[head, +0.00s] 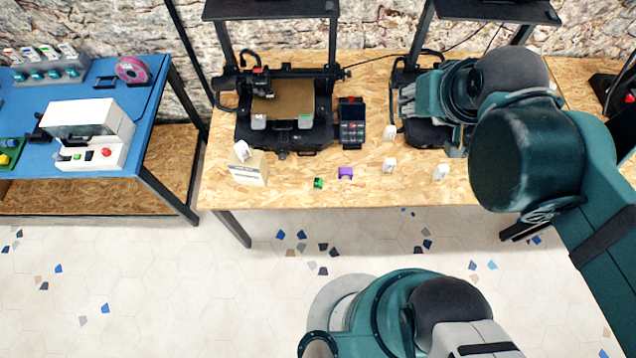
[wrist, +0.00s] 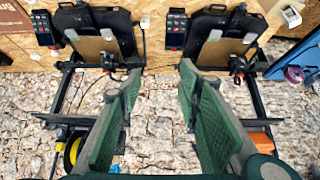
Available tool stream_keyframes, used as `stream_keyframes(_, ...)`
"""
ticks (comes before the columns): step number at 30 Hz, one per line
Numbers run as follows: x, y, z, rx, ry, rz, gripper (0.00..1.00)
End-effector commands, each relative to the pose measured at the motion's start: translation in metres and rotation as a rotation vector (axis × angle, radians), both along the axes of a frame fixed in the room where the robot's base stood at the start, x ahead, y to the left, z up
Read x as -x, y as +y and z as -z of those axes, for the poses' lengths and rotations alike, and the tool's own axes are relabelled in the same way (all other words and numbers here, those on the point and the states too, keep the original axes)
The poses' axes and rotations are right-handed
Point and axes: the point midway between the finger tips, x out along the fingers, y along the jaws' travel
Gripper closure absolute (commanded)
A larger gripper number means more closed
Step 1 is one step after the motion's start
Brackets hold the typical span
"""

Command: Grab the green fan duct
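A small green part with dark areas, which looks like the green fan duct (head: 318,183), lies on the wood-board table near its front edge. It is left of a purple part (head: 346,173). My gripper (wrist: 160,80) is open and empty in the wrist view, its two green-padded fingers apart with the stone wall behind them. In the head view my arm reaches in from the right, over the second printer, well to the right of and behind the green part. I cannot make out the green part in the wrist view.
A 3D printer (head: 283,142) stands behind the green part, with a small greenish piece (head: 305,121) on its bed. A box (head: 250,170) stands left. White parts (head: 388,165) (head: 440,171) lie to the right. A blue table (head: 100,100) holds a white machine.

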Motion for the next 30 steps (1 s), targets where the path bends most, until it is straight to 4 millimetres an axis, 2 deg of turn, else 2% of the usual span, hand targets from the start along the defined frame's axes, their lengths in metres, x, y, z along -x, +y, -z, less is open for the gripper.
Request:
stream_keyframes(5, -0.005, 0.005, 0.01, 0.013, 0.015, -0.03, 0.66)
stream_keyframes(11, -0.014, 0.017, 0.033, 0.047, 0.054, -0.109, 0.66)
stream_keyframes(30, -0.046, 0.074, 0.136, 0.187, 0.216, -0.464, 0.66)
